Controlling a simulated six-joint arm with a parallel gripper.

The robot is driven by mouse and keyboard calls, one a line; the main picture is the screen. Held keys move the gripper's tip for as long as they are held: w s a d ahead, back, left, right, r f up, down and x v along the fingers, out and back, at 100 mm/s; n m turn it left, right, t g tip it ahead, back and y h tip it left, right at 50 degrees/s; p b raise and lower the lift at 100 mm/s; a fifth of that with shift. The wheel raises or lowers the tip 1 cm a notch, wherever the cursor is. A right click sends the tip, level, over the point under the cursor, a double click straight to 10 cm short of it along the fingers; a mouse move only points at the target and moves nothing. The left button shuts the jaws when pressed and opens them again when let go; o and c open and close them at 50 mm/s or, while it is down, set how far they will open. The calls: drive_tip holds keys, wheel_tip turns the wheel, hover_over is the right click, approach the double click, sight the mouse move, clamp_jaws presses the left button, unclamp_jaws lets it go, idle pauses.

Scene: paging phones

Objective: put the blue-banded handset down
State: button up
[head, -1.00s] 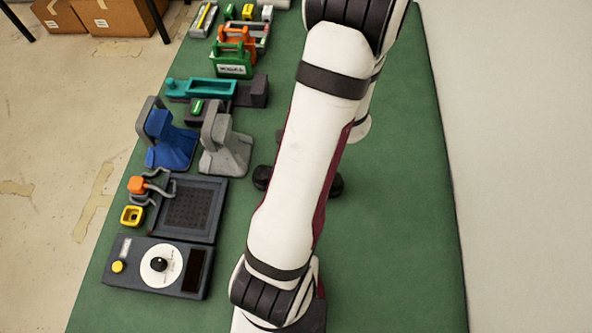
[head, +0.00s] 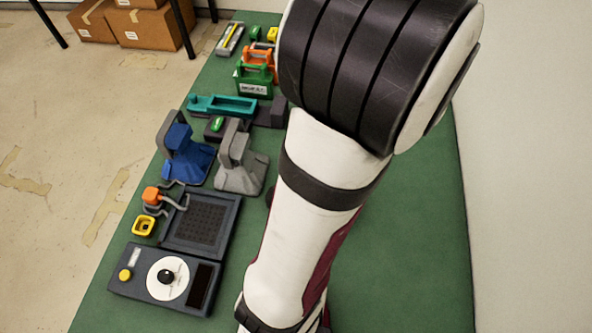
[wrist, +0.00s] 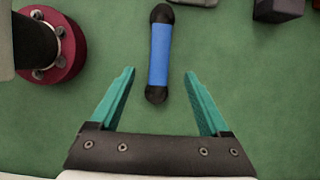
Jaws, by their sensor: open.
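The blue-banded handset (wrist: 160,53) lies on the green table top in the wrist view, with a blue grip and black rounded ends. My gripper (wrist: 159,73) is open, its two teal fingers spread on either side of the handset's near end. Neither finger appears to touch it; the height gap is hard to judge. In the head view my arm hides the gripper and nearly all of the handset; a dark end (head: 270,196) shows at the arm's left edge. A blue cradle (head: 186,158) and a grey cradle (head: 240,165) stand to the left, both without a handset.
A dial panel (head: 132,283) and a dark grille tray (head: 168,243) are at the near left. A teal tray (head: 225,105), a green carrier (head: 252,82) and an orange one stand farther back. The green table (head: 410,220) is clear right of my arm.

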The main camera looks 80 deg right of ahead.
drive_tip(key=v, duration=0.4)
drive_tip(key=x, duration=1.5)
drive_tip(key=shift+s+f, duration=0.1)
drive_tip(key=shift+f, duration=0.35)
drive_tip(key=shift+f, duration=0.25)
drive_tip(key=shift+c, duration=0.3)
clamp_jaws()
